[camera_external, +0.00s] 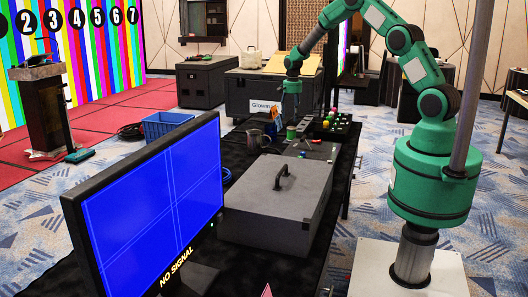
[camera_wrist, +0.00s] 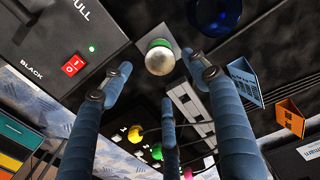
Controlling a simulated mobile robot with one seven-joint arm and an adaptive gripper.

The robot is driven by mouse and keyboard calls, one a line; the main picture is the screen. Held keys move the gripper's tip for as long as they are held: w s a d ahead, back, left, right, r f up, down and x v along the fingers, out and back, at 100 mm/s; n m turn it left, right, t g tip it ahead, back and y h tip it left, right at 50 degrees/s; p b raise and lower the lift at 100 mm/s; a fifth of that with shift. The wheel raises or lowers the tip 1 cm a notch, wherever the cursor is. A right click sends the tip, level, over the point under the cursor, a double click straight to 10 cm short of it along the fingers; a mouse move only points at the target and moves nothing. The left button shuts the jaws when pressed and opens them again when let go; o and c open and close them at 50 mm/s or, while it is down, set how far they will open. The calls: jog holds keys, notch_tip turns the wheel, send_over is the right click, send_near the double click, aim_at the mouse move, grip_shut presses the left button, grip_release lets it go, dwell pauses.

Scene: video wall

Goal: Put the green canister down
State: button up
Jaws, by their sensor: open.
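The green canister (camera_external: 291,132) is small and stands on the black-covered table below my gripper (camera_external: 291,112). In the wrist view the canister (camera_wrist: 159,58) shows a pale, speckled round top and a green side. It lies beyond the fingertips, between the lines of the left and right fingers, and no finger appears to touch it. My gripper (camera_wrist: 160,85) is open, its blue-grey fingers spread and empty. The exact height of the fingertips above the canister is hard to tell.
A grey case with a handle (camera_external: 275,195) and a monitor (camera_external: 155,200) fill the near table. A control panel with coloured balls (camera_external: 335,122) lies to the right. A box with a red switch (camera_wrist: 73,65) is close by.

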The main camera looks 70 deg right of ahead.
dwell(0.4)
jog(key=s+a+r+n+t, duration=0.1)
jog(key=s+a+r+n, duration=0.35)
jog(key=a+r, duration=0.9)
jog(key=s+a+r+n+t, duration=0.1)
jog(key=s+a+r+n, duration=0.35)
jog(key=a+r, duration=0.95)
jog(key=s+a+r+n+t, duration=0.1)
jog(key=s+a+r, duration=0.35)
jog(key=s, duration=0.25)
jog(key=s+a+r+n+t, duration=0.1)
jog(key=s+a+r+n, duration=0.15)
jog(key=s+r, duration=0.35)
jog(key=s+a+n, duration=0.2)
jog(key=s+a, duration=0.2)
jog(key=s, duration=0.4)
jog(key=s+a+f+n+t, duration=0.1)
jog(key=s+a, duration=0.3)
jog(key=s, duration=0.4)
jog(key=shift+n+t, duration=0.3)
jog(key=shift+n, duration=0.15)
jog(key=shift+s, duration=0.1)
